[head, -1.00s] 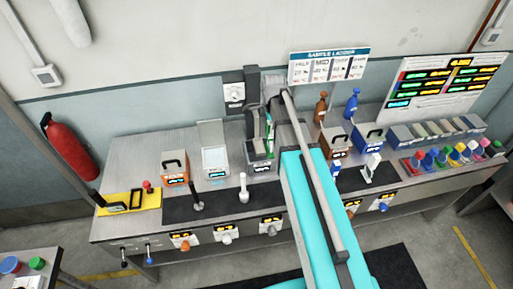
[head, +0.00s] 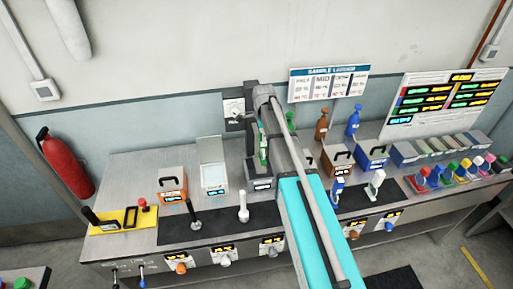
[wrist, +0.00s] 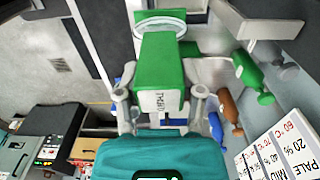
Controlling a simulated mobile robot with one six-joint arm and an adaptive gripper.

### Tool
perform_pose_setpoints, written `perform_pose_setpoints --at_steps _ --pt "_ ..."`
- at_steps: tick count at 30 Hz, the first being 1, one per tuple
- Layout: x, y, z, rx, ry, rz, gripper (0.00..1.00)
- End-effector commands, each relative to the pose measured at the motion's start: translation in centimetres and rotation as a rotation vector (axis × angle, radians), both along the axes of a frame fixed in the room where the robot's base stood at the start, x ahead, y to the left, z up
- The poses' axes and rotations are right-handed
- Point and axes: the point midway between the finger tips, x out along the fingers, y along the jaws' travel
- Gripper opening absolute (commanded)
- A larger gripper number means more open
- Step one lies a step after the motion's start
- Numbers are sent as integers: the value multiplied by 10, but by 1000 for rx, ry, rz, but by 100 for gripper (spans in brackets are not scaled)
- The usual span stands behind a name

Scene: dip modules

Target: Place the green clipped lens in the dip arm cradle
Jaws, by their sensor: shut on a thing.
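My gripper (wrist: 159,98) is shut on the green clipped lens (wrist: 158,65). In the wrist view its green block sits between the two fingers, with a clear round ring at the far end. In the head view a dark grey upright (head: 251,135), likely the dip arm, stands behind a small dark tank (head: 261,184) with a lit display. A green piece (head: 263,150) shows beside that upright, left of my arm; I cannot tell whether it is the held lens. My arm hides much of this area, and I cannot make out the cradle.
An orange box (head: 172,185) and a white-lidded unit (head: 214,178) stand left of the tank. A white-knobbed lever (head: 243,207) stands in front. Brown (head: 322,124) and blue (head: 353,119) bottles, a brown box and a blue box (head: 371,157) stand to the right.

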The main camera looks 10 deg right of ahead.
Motion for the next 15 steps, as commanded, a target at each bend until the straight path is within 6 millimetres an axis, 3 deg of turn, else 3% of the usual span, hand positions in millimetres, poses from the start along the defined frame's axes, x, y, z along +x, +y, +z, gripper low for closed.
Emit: perform_pose_setpoints --at_steps 6,15 --pt "18 2 -26 0 0 0 0" --pt "33 3 -42 0 0 0 0"
